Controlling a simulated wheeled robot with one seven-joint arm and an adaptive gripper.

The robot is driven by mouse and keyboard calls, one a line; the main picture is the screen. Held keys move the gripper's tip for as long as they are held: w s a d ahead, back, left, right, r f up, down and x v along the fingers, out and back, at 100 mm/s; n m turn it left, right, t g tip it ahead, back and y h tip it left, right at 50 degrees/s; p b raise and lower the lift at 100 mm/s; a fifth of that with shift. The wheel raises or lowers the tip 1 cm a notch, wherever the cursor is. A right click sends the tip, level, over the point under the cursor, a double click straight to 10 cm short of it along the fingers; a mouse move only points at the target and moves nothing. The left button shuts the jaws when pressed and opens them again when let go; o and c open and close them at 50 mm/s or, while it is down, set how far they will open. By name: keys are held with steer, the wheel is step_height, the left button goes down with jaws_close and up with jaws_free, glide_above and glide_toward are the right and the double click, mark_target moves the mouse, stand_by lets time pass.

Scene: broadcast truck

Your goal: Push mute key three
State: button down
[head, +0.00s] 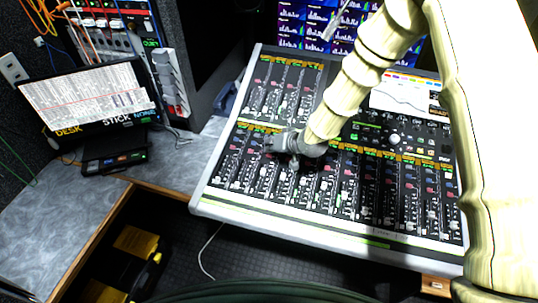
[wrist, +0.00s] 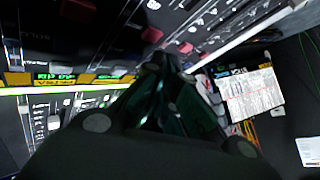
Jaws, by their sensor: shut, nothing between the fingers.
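The mixing console (head: 300,222) fills the middle of the head view, with rows of faders and small coloured keys on its channel strips. My gripper (head: 268,144) is shut and empty, low over the upper part of the left channel strips. In the wrist view my gripper (wrist: 157,62) shows dark and close up, its tips beside a dark red key (wrist: 152,35). Another red key (wrist: 80,8) is at the top left there. I cannot tell whether the tips touch a key, or which key is mute key three. My gripper and arm hide part of the strips.
Screens (head: 310,22) are at the back. An open recess with a yellow-and-black case (head: 135,262) is at lower left.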

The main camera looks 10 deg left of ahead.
mark_target(270, 156)
steer(key=shift+f, duration=0.15)
stand_by(0.3)
steer(key=shift+w+f, duration=0.1)
steer(key=shift+f, duration=0.2)
steer(key=shift+f+b, duration=0.4)
steer(key=shift+b, duration=0.1)
stand_by(0.7)
steer(key=shift+r+p, duration=0.5)
steer(key=shift+r, duration=0.4)
steer(key=shift+r, duration=0.1)
steer(key=r+p, duration=0.1)
steer(key=r, duration=0.2)
steer(key=s+r+p, duration=0.1)
steer(key=r+p, duration=0.1)
steer(key=shift+a+r, duration=0.1)
steer(key=shift+r, duration=0.3)
